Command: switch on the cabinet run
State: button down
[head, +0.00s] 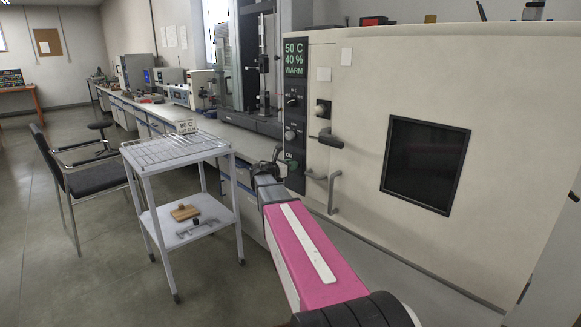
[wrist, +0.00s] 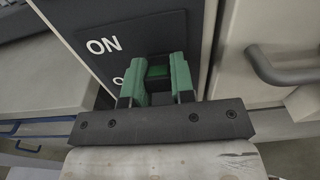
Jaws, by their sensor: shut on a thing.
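The test cabinet (head: 360,85) fills the right of the head view, its door closed around a dark window (head: 424,165). Its dark control panel (head: 294,115) has a display reading 50 C, 40 %, WARM in green, with knobs below. My gripper (head: 284,164) is at the foot of this panel. The fingers and gripper body hide most of the switch and the lettering below.
A bent metal handle (head: 334,192) stands out just right of my gripper, and a door latch (head: 328,139) sits above it. A white trolley (head: 178,150) with a wire rack on top stands to the left. Beyond it are a black chair (head: 88,178) and open floor.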

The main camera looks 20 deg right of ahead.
jog(key=shift+r+g+y, duration=0.3)
jog(key=shift+y, duration=0.5)
jog(key=c, duration=1)
grip_release()
jog(key=shift+o, duration=0.2)
jog(key=v, duration=1)
jog(key=shift+a, duration=0.3)
jog(key=shift+s, duration=0.15)
